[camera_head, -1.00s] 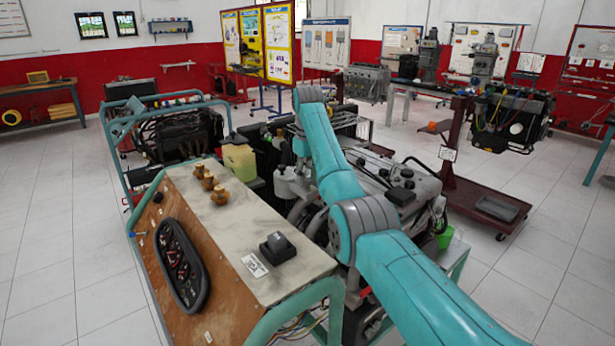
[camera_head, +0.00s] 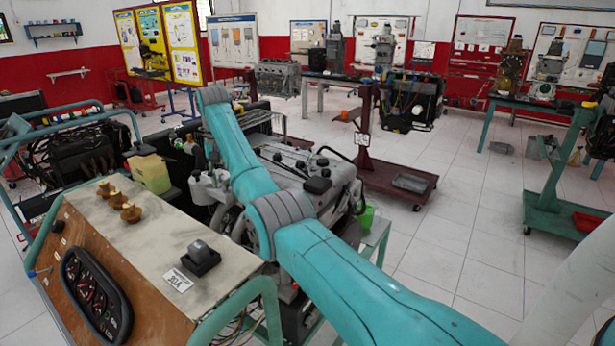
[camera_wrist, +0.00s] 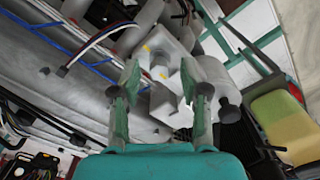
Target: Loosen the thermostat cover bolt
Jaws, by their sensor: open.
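The engine trainer's engine (camera_head: 300,168) stands in the middle of the head view, partly behind my teal arm. My gripper (camera_wrist: 163,88) shows in the wrist view with its two fingers apart and nothing between them. It points at pale grey engine-bay parts: a white container (camera_wrist: 178,62) with a dark cap (camera_wrist: 228,108) beside it. I cannot make out the thermostat cover or its bolt in either view. In the head view my gripper is hidden beyond the arm's far end.
The trainer's control panel (camera_head: 135,235) with a gauge cluster (camera_head: 97,295) is at the front left. A yellow-green tank (camera_head: 149,173) sits behind it and also shows in the wrist view (camera_wrist: 280,128). A red engine stand (camera_head: 400,180) is at right. Tiled floor (camera_head: 455,215) is open there.

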